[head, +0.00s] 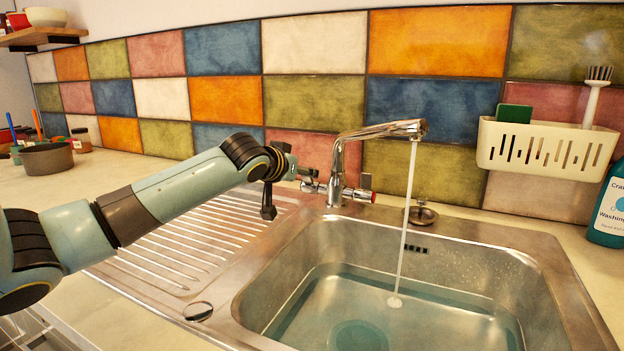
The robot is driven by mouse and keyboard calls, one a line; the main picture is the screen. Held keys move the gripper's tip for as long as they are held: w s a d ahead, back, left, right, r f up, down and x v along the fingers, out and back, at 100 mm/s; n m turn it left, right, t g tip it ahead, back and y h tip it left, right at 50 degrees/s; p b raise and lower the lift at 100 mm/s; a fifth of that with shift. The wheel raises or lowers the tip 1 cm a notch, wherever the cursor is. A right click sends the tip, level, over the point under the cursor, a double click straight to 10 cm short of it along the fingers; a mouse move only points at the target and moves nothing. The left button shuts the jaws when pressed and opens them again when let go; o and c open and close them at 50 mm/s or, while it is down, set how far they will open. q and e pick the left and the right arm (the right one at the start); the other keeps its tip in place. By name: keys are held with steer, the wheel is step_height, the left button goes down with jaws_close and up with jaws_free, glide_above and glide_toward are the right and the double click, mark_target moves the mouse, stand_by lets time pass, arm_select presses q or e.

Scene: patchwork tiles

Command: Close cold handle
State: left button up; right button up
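The chrome tap (345,160) stands behind the sink, and a stream of water (408,200) falls from its spout into the basin. Its right handle (361,192) has a red ring, which marks it as hot. The cold handle (311,182) is on the left side of the tap. My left gripper (283,184) is just left of the cold handle, with its fingers apart, one hanging low and one higher up. Whether a finger touches the handle is hard to tell. My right gripper is out of view.
The steel sink (535,262) holds water, and its ribbed drainboard (190,245) lies under my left arm. A white caddy (545,145) with a sponge and brush hangs on the tiled wall. A blue bottle (608,215) stands right. A pot (47,159) stands far left.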

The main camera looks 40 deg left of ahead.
mark_target(310, 182)
arm_select(q)
steer(key=b+x, duration=0.1)
steer(key=x, duration=0.6)
steer(key=shift+s+a, duration=0.1)
steer(key=c, duration=0.9)
steer(key=shift+f, duration=0.1)
jaws_close()
